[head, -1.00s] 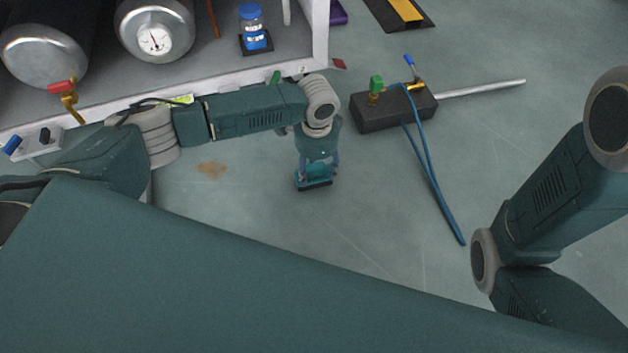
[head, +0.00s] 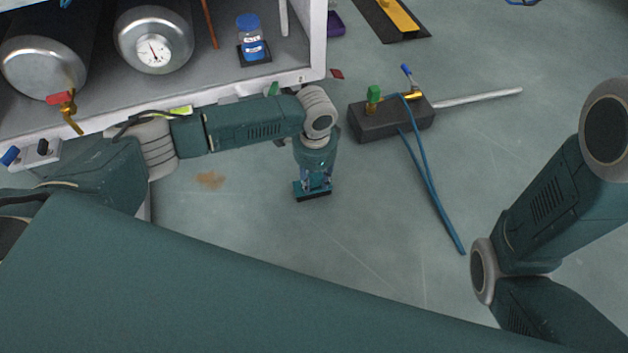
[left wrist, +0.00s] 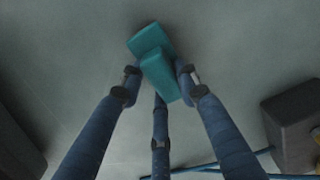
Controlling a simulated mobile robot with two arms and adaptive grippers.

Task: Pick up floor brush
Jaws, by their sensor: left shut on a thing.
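The floor brush is a small teal block with a dark underside. In the left wrist view the brush (left wrist: 150,42) is between the fingertips of my left gripper (left wrist: 158,78), which is shut on it. In the head view my left gripper (head: 315,178) points down at the floor, with the brush (head: 312,192) at its tips. I cannot tell whether the brush touches the floor. My right arm shows at the right of the head view, but its gripper is not in view.
A black block with valves (head: 385,122), a metal rod (head: 480,98) and blue hoses (head: 432,190) lies right of the gripper. A shelf unit (head: 225,78) with metal tanks (head: 155,40) and a blue-capped bottle (head: 250,38) stands behind. A brown stain (head: 210,180) marks the floor. Open floor lies in front.

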